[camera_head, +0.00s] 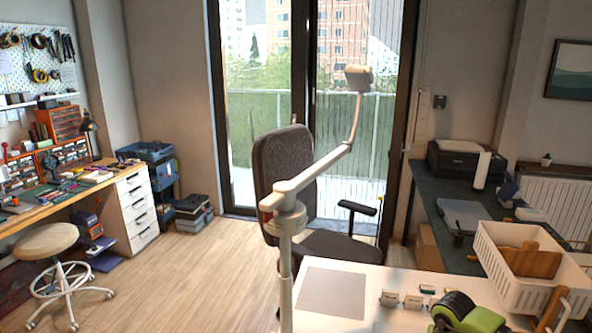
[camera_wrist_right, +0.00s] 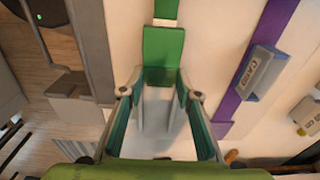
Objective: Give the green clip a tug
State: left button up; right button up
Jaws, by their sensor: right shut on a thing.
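The green clip (camera_wrist_right: 163,48) shows in the right wrist view as a block at the end of a green strap (camera_wrist_right: 166,10). My right gripper (camera_wrist_right: 160,84) is shut on its near end, one fingertip at each side. In the head view my right gripper (camera_head: 462,312) is a black and green shape at the bottom right over the white table. A small green piece (camera_head: 428,289) lies just left of it there. My left gripper is not in view.
A purple strap (camera_wrist_right: 240,100) with a labelled grey clip (camera_wrist_right: 262,72) runs right of the green one. A white basket (camera_head: 525,268) stands right of my gripper. A grey mat (camera_head: 334,292) lies on the table, beside a white jointed post (camera_head: 287,235).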

jog(key=shift+d, duration=0.35)
jog(key=o, duration=1.4)
jog(key=shift+o, duration=1.2)
jog(key=shift+s, duration=0.1)
jog(key=shift+a, duration=0.1)
jog(key=shift+a+r+p, duration=0.15)
jog(key=shift+r+p, duration=0.15)
jog(key=shift+r, duration=0.2)
jog(key=shift+a+r+p, duration=0.2)
jog(key=shift+r+p, duration=1.2)
jog(key=shift+r, duration=1.1)
